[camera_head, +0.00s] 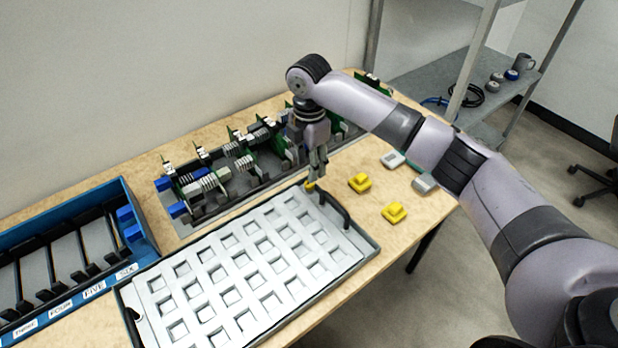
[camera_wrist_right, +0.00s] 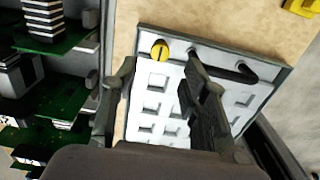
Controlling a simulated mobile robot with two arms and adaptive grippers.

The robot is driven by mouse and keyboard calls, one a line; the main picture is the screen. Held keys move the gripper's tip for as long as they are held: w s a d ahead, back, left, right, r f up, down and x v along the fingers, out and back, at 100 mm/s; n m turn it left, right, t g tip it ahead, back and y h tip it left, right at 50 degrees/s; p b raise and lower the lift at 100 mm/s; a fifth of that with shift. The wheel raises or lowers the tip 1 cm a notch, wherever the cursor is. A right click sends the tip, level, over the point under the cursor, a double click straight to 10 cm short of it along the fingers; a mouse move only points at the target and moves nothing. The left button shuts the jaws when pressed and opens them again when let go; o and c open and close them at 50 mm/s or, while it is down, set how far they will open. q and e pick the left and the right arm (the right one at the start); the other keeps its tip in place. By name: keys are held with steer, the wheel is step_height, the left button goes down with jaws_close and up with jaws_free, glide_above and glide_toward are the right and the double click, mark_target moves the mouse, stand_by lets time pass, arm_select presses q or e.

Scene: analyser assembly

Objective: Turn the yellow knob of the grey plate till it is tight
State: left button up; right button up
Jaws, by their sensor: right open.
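The grey plate (camera_head: 243,284), a light panel with rows of square recesses in a dark frame, lies on the table. Its yellow knob (camera_head: 310,186) sits at the plate's back corner, partly hidden below my right gripper (camera_head: 318,168). In the right wrist view the knob (camera_wrist_right: 159,50) is round with a dark slot across it, and shows between the two spread fingers of my right gripper (camera_wrist_right: 158,95). The fingers are open and hold nothing. A black handle (camera_wrist_right: 222,65) is on the plate close to the knob. My left gripper is not in view.
Green circuit boards in a grey rack (camera_head: 213,206) stand behind the plate. A blue labelled bin (camera_head: 146,245) is at the left. Yellow blocks (camera_head: 360,183) and grey-white blocks (camera_head: 393,160) lie to the right, with bare tabletop between. A metal shelf (camera_head: 430,90) stands beyond.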

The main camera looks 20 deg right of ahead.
mark_target(309, 183)
step_height(309, 183, down, 3)
steer(key=shift+f, duration=0.2)
step_height(309, 183, down, 2)
steer(key=shift+f, duration=0.35)
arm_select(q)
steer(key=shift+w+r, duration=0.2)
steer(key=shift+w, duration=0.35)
arm_select(e)
jaws_close()
